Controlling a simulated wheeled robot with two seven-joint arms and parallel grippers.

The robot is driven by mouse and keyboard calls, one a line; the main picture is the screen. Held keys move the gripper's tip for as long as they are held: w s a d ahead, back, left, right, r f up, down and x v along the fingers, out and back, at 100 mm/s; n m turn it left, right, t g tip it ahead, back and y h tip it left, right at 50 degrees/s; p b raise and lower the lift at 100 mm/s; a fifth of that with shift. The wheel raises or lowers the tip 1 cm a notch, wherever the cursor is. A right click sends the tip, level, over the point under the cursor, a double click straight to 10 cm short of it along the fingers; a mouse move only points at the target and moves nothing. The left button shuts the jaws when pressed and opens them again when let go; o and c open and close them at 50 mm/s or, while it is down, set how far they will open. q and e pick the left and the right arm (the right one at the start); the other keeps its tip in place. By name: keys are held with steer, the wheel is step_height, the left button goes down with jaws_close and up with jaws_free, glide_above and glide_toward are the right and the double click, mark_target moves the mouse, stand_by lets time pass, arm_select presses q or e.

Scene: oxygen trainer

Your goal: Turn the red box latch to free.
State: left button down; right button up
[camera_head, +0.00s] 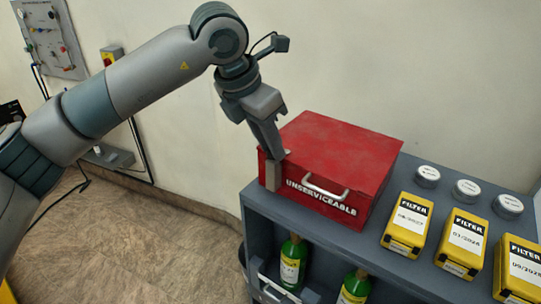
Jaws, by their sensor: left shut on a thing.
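The red box (337,150), marked "UNSERVICEABLE", sits with its lid down on the left end of the grey bench top. A silver handle (325,190) is on its front. The latch (272,175) shows as a small beige-grey piece at the box's front left corner. My left gripper (279,156) points down at that corner, with its fingers shut on the latch. The fingers hide the latch's upper part, so I cannot tell its exact angle. My right gripper is not in view.
Several yellow filter boxes (463,240) and white-topped round containers (466,190) stand right of the red box on the grey bench (375,262). Green bottles (293,262) stand on the shelf below. A wall panel (48,35) is at the upper left. The floor left of the bench is clear.

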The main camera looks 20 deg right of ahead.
arm_select(q)
steer(key=m+b, duration=0.1)
steer(key=m+g+b, duration=0.1)
steer(key=b, duration=0.1)
steer(key=shift+w+f+m+h, duration=0.15)
steer(key=shift+f+m+h, duration=0.05)
steer(key=shift+m+h, duration=0.1)
steer(key=shift+r+m+g+b, duration=0.1)
steer(key=shift+m+g+b, duration=0.35)
steer(key=shift+m, duration=0.45)
steer(key=shift+w+r+m+g, duration=0.1)
steer(key=shift+m+g, duration=0.15)
steer(key=shift+m, duration=0.65)
steer(key=m+g, duration=0.1)
steer(key=m, duration=0.2)
steer(key=shift+w+r+m, duration=0.1)
steer(key=shift+m, duration=0.2)
steer(key=m+g+y+p, duration=0.1)
steer(key=m, duration=0.1)
steer(key=m+p, duration=0.1)
steer(key=m, duration=0.2)
steer(key=shift+w+d+g+y, duration=0.1)
steer(key=shift+w+g+y, duration=0.05)
steer(key=shift+g+y, duration=0.25)
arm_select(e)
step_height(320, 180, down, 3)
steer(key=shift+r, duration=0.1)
arm_select(q)
steer(key=c, duration=1.6)
jaws_free()
